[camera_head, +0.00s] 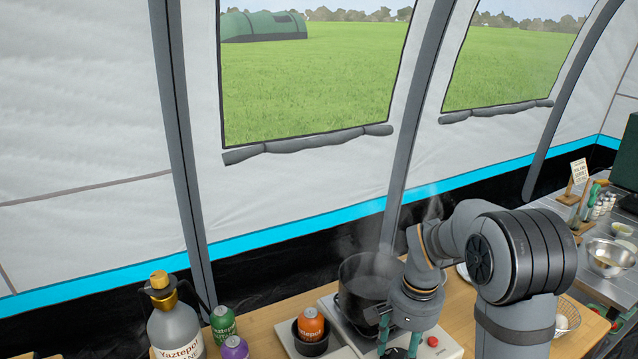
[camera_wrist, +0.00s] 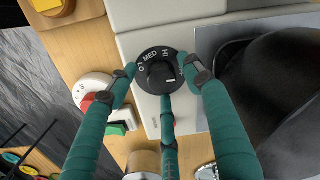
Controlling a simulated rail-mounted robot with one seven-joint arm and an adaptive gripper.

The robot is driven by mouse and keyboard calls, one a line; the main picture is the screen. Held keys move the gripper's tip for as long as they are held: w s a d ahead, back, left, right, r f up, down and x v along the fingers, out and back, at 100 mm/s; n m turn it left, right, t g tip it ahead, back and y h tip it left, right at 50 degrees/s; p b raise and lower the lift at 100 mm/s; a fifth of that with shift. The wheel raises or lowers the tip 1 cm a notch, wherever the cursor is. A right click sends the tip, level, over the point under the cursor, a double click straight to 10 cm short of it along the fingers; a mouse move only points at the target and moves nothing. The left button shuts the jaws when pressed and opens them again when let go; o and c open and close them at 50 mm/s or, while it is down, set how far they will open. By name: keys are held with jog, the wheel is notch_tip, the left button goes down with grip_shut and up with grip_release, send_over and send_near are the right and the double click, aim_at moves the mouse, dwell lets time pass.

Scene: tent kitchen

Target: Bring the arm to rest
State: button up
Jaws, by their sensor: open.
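My gripper (camera_head: 398,345) is open, with teal fingers pointing down in front of the dark pot in the head view. In the wrist view, my gripper (camera_wrist: 161,78) has its fingertips spread around a black dial (camera_wrist: 152,58) marked MED and HI on a pale stove panel. Nothing is held. I cannot tell whether a fingertip touches the dial. My arm (camera_head: 520,250) reaches in from the right over the wooden table.
The steaming dark pot (camera_head: 362,290) stands right behind my gripper; it also shows in the wrist view (camera_wrist: 285,85). An orange can (camera_head: 311,324), green can (camera_head: 223,323), purple can (camera_head: 235,348) and gas bottle (camera_head: 175,325) stand left. A metal bowl (camera_head: 606,258) is at right.

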jog(key=shift+r, duration=0.1)
dwell(0.3)
notch_tip(320, 180, up, 12)
notch_tip(320, 180, down, 12)
jog(key=shift+s+f, duration=0.1)
jog(key=shift+f, duration=0.15)
jog(key=shift+r+n+p, duration=0.45)
jog(key=shift+n+p, duration=0.2)
jog(key=shift+n, duration=0.15)
jog(key=n+p, duration=0.2)
jog(key=n, duration=0.2)
jog(key=shift+d, duration=0.1)
jog(key=n+p, duration=0.4)
jog(key=n, duration=0.2)
jog(key=shift+r+g, duration=0.1)
jog(key=shift+g, duration=0.2)
jog(key=n+p, duration=0.4)
jog(key=n, duration=0.2)
jog(key=shift+w, duration=0.2)
jog(key=n+p, duration=0.2)
jog(key=n, duration=0.1)
jog(key=shift+w+f+n+h+p, duration=0.1)
jog(key=shift+f+n+h+p, duration=0.3)
jog(key=shift+n, duration=0.3)
